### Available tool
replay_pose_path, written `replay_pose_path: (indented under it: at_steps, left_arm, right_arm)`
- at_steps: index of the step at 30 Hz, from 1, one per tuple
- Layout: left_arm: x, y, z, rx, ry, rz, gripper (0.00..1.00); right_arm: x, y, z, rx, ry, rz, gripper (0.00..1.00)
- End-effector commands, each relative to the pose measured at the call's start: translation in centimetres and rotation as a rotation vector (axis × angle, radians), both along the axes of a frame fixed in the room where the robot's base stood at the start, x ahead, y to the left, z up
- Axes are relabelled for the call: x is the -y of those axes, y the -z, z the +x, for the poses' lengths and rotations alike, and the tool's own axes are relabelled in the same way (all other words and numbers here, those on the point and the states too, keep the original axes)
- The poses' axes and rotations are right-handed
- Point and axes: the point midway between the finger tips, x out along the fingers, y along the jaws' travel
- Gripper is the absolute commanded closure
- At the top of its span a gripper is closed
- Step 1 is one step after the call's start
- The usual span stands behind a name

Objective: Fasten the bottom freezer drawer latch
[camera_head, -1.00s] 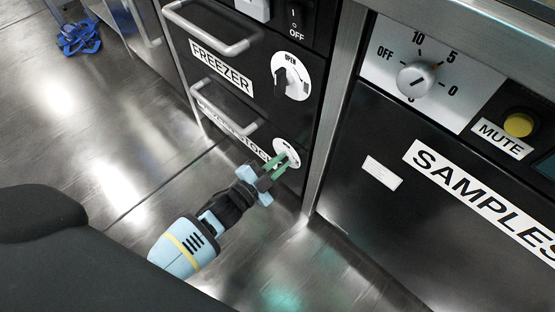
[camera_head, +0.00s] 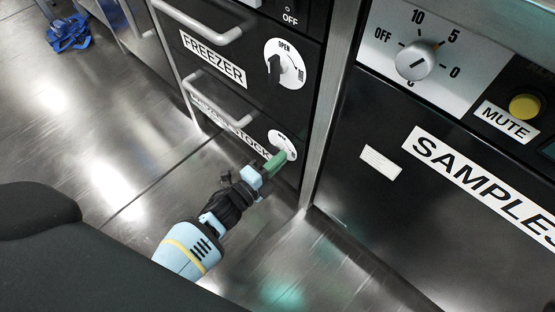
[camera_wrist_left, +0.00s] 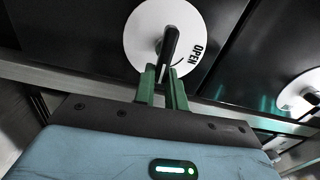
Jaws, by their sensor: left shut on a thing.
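The bottom freezer drawer (camera_head: 262,122) has a black front, a bar handle and a partly hidden label ending in "STOCK". Its latch is a white round dial (camera_head: 287,141) at the right of the drawer, mostly seen past my fingers. In the left wrist view the dial (camera_wrist_left: 137,38) carries a black knob (camera_wrist_left: 168,45) and an "OPEN" mark to the knob's right. My left gripper (camera_head: 276,161) has green fingers; in the left wrist view they (camera_wrist_left: 165,76) are shut on the knob's near end, one on each side. My right gripper is not in view.
Above is the freezer drawer with its own dial (camera_head: 285,63) and handle (camera_head: 200,25). A metal post (camera_head: 328,125) stands right of the drawers, beside the black samples panel (camera_head: 400,205). The metal floor (camera_head: 115,125) is clear, with a blue object (camera_head: 69,33) far left.

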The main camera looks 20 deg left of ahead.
Motion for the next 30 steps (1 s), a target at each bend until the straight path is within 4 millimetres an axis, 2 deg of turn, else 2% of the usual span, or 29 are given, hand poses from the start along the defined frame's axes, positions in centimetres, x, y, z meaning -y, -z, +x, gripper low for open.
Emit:
replay_pose_path:
  at_steps: [8, 20, 21, 25, 30]
  left_arm:
    - [-0.1, 0.2, 0.0, 0.019, -0.002, 0.056, 1.0]
    - [-0.1, 0.2, 0.0, 0.022, -0.001, 0.063, 1.0]
    - [-0.1, 0.2, 0.0, 0.022, -0.001, 0.063, 0.85]
    - [-0.1, 0.2, 0.0, 0.022, -0.001, 0.062, 0.68]
    - [0.0, 0.2, 0.0, 0.022, -0.001, 0.061, 0.65]
  right_arm:
    - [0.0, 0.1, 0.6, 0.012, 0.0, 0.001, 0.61]
    - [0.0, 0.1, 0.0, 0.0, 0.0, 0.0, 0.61]
    - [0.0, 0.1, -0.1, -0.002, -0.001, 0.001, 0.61]
    - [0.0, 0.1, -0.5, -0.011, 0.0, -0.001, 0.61]
    - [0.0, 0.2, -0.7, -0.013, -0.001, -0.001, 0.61]
